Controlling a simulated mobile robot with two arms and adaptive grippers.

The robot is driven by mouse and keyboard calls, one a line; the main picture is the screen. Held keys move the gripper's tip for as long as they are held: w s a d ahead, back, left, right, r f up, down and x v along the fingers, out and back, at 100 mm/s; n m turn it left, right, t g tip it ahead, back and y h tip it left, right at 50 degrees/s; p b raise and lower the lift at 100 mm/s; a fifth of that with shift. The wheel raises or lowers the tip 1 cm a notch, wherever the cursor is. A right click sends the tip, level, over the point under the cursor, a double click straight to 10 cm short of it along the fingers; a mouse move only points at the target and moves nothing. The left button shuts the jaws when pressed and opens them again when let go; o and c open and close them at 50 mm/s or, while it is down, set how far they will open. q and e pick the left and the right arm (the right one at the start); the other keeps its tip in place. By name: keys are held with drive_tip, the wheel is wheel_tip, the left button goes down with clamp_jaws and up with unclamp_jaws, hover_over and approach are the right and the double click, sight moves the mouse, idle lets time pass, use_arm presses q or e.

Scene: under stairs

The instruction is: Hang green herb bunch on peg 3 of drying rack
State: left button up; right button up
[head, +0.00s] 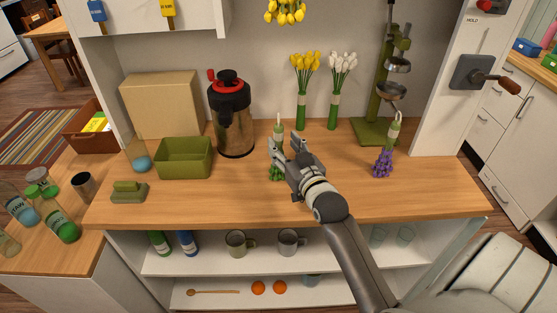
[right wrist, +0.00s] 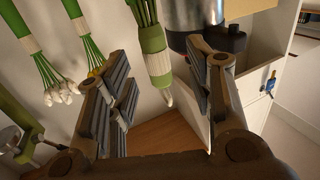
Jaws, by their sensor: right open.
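The green herb bunch (head: 277,133) stands upright on the counter, with a pale tie and a loop at its top. Its green leaves show low, beside the gripper. My right gripper (head: 291,145) is open at the bunch, fingers around its upper part. In the right wrist view the wrapped bunch (right wrist: 155,52) appears beyond and between the open fingers (right wrist: 160,85); contact cannot be told. A yellow bunch (head: 285,12) hangs heads down at the top edge. The drying rack and its pegs are not clearly visible. My left gripper is not in view.
A purple bunch (head: 384,162) stands at right before a green stand with metal pans (head: 376,130). Yellow (head: 305,63) and white (head: 342,65) flowers stand behind. A steel jug (head: 232,115) and green bin (head: 184,157) are left.

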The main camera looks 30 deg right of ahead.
sight(280, 140)
drive_tip(key=shift+w+d+p, duration=0.15)
drive_tip(key=shift+w+p, duration=0.15)
drive_tip(key=shift+w, duration=0.25)
drive_tip(key=shift+w+d+f+p, duration=0.1)
drive_tip(key=shift+w+d+p, duration=0.1)
drive_tip(key=shift+w, duration=0.45)
drive_tip(key=shift+w+d+f+p, duration=0.1)
drive_tip(key=shift+w+f+p, duration=0.05)
drive_tip(key=shift+w, duration=0.55)
drive_tip(key=shift+w+d+f+p, duration=0.1)
drive_tip(key=shift+w+d+p, duration=0.1)
drive_tip(key=shift+w, duration=0.45)
clamp_jaws()
